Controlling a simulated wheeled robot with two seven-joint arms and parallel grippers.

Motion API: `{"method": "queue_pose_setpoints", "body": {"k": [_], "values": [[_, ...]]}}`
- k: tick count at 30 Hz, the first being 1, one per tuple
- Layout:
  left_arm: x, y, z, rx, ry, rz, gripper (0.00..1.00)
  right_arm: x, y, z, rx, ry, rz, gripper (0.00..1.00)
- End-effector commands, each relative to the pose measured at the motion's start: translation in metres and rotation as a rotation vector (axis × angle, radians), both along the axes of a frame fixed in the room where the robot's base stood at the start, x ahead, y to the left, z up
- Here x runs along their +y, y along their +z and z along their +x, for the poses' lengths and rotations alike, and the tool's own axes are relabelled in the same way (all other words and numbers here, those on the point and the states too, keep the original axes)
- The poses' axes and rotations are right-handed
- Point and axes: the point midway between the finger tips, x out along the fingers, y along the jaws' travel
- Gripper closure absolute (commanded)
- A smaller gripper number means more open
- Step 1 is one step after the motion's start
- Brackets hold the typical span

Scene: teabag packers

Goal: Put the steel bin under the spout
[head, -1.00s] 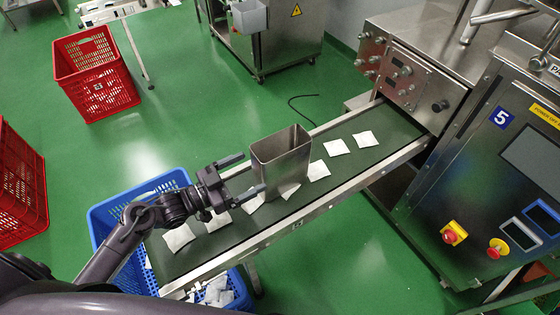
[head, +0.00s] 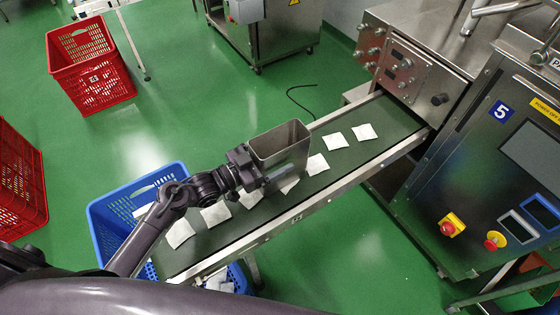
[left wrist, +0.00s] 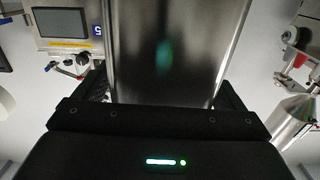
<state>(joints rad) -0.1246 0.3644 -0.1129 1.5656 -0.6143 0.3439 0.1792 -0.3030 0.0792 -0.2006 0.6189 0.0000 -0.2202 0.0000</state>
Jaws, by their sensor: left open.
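The steel bin (head: 285,151), a tall open-topped metal box, stands upright on the green conveyor belt (head: 345,158). My left gripper (head: 262,172) is open at the bin's near left side. In the left wrist view the bin's shiny wall (left wrist: 180,50) fills the middle, with the dark fingers on either side of it. I cannot tell whether they touch it. I cannot make out the spout for certain; a conical steel part (left wrist: 294,122) shows at the right of the left wrist view. My right gripper is not in view.
White teabag packets (head: 335,140) lie along the belt. A blue crate (head: 104,232) stands under its lower end. The packing machine (head: 480,185) is at the right. Red crates (head: 92,80) stand at the left on open green floor.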

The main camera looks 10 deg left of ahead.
Motion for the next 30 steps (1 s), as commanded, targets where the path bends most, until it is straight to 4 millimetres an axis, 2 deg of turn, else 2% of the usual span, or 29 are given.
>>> {"method": "queue_pose_setpoints", "body": {"k": [2,16,25,30], "values": [[0.000,0.000,0.000,0.000,0.000,0.000,0.13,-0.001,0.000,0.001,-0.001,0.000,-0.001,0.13],[0.001,0.000,0.000,0.000,0.000,0.000,0.75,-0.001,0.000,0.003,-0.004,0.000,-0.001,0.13],[0.001,0.003,0.000,-0.002,0.000,-0.001,0.77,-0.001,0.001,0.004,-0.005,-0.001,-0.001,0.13],[0.001,0.016,0.000,-0.004,0.000,-0.001,0.77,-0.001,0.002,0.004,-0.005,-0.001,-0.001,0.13]]}}
